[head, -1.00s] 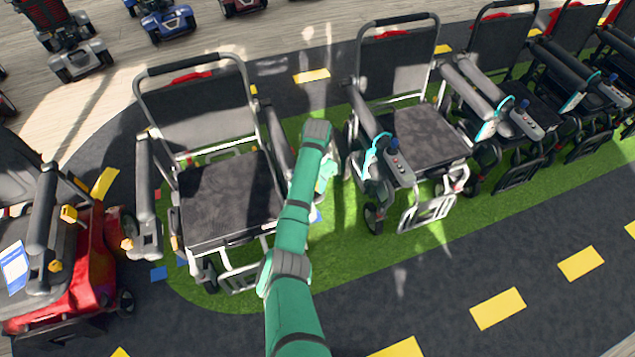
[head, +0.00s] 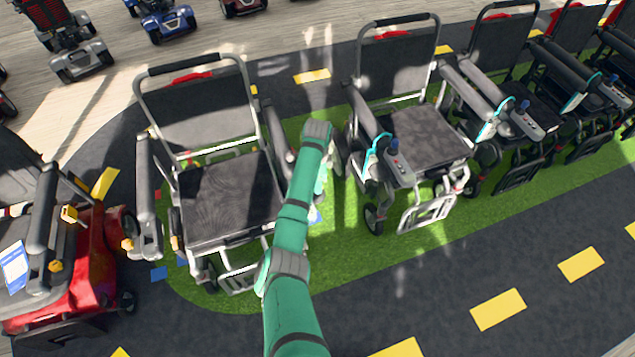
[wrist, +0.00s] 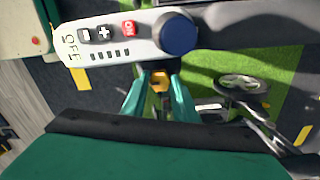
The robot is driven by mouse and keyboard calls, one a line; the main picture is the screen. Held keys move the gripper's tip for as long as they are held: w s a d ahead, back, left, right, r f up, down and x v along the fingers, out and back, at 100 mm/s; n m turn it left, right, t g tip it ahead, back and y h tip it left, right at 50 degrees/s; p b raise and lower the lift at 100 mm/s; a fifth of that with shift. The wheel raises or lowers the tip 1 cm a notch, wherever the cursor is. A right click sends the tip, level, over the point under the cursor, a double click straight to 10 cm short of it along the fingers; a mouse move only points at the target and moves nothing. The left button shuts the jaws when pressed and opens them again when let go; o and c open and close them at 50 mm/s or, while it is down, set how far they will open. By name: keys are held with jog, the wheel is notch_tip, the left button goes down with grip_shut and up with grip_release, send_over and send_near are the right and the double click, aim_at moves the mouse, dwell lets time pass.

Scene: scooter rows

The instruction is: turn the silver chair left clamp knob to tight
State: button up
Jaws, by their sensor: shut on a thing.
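The silver-framed chair (head: 215,195) with a black seat and back stands at the left of the green strip in the head view. My arm runs up along its right side and hides part of that armrest. In the wrist view a yellow clamp knob (wrist: 159,80) sits under a white control panel (wrist: 108,38) with a blue joystick (wrist: 177,33). My gripper (wrist: 161,90) has its two teal fingers on either side of the knob and is shut on it. The knob's pointer or marks cannot be made out. The knob is hidden in the head view.
Another folding chair (head: 425,130) stands close to the right of my arm, with more chairs beyond it. A red scooter (head: 85,265) is at the left edge. The dark road (head: 440,310) in front is clear.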

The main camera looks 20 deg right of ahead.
jog(key=shift+d, duration=0.1)
dwell(0.3)
jog(key=o, duration=0.8)
notch_tip(320, 180, up, 11)
jog(key=shift+f, duration=0.1)
dwell(0.5)
